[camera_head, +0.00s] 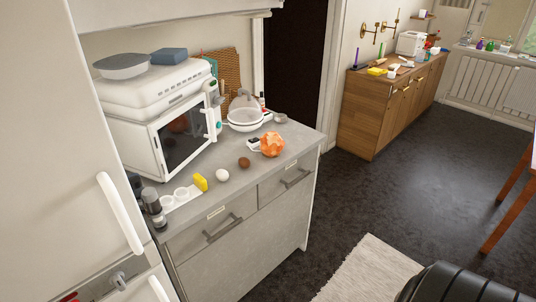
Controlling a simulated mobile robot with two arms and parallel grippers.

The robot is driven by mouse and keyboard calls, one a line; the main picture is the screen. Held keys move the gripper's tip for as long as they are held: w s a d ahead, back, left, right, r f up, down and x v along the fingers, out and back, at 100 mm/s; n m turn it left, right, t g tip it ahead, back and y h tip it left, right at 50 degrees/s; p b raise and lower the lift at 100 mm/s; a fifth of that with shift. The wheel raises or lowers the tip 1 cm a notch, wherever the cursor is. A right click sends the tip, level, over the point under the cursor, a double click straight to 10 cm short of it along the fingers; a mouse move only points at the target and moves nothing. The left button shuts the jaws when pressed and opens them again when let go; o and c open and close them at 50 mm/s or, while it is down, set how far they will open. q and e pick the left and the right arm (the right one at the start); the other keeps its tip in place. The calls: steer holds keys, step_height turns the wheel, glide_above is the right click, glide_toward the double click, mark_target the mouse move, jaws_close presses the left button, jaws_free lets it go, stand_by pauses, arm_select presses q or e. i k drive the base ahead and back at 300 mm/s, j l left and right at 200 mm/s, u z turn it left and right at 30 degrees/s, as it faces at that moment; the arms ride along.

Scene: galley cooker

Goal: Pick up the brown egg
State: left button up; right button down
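A small brown egg (244,162) lies on the grey counter (243,187), near its front edge. A white egg (222,176) lies just left of it, apart from it. An orange faceted object (272,143) sits to the right of the brown egg. Neither of my grippers can be made out in the head view, and nothing covers the brown egg.
A white microwave (170,125) stands behind the eggs on the left. A yellow item (200,182), white cups (181,194) and dark-topped jars (151,200) are left of the eggs. A white bowl (244,120) stands behind. A white fridge (60,150) borders the left; open floor lies right.

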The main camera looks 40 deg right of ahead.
mark_target(243, 162)
steer(key=z, duration=1.05)
